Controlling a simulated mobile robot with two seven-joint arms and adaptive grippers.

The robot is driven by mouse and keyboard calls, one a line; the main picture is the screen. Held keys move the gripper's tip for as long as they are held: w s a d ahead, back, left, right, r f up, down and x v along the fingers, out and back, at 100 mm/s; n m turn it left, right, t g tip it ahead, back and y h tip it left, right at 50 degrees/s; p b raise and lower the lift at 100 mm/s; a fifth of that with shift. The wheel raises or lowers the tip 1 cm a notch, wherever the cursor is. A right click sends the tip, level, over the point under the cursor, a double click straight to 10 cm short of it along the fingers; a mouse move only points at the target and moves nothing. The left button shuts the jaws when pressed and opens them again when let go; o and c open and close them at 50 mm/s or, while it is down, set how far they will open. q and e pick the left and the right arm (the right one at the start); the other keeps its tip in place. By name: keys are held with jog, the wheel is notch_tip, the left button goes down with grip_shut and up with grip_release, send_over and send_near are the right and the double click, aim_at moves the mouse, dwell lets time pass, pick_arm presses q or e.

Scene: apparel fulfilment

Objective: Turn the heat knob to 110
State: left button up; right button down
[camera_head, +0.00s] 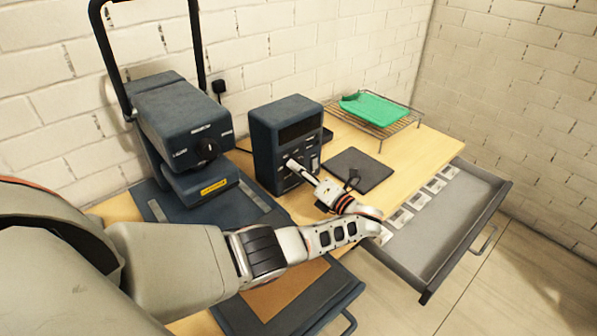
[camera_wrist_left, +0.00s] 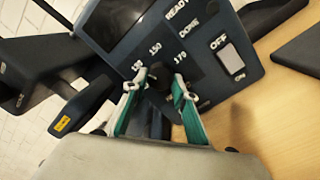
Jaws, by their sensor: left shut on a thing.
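The dark blue control box (camera_head: 270,150) stands on the table with a dark display on its front. Its small black heat knob (camera_wrist_left: 159,75) shows in the left wrist view, with the printed numbers 150 and 170 and another, hard to read, around it. My left gripper (camera_head: 297,167) reaches the box front; in the left wrist view its two green-lined fingers (camera_wrist_left: 156,84) are on either side of the knob, shut on it. The knob's pointer setting cannot be read. In the head view the gripper mostly hides the knob. My right gripper is out of view.
A heat press (camera_head: 180,115) with a tall black handle stands left of the box. A dark pad (camera_head: 358,170) lies to the right. A wire rack (camera_head: 392,128) holds a green folded garment (camera_head: 375,108). An open grey drawer (camera_head: 440,225) juts out at front right. A white switch (camera_wrist_left: 230,60) is beside the knob.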

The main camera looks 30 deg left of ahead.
pick_arm(q)
jog(key=shift+w+d+f+n+g+b, duration=0.15)
jog(key=shift+n+b, duration=0.6)
jog(key=shift+n, duration=1.45)
jog(key=shift+a+r+n+g+b, duration=0.1)
jog(key=shift+n+b, duration=0.65)
jog(key=shift+n, duration=1.45)
jog(key=shift+w+d+f+n+g+b, duration=0.15)
jog(key=shift+n+b, duration=0.6)
jog(key=shift+n, duration=1.45)
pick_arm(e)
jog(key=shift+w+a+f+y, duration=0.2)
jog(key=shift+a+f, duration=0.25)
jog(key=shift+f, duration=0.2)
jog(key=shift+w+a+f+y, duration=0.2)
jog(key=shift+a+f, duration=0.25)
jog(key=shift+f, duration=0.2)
pick_arm(q)
jog(key=shift+s+a+r, duration=0.1)
jog(key=shift+r, duration=0.05)
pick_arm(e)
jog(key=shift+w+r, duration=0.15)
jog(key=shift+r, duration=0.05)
pick_arm(q)
jog(key=o, duration=1.1)
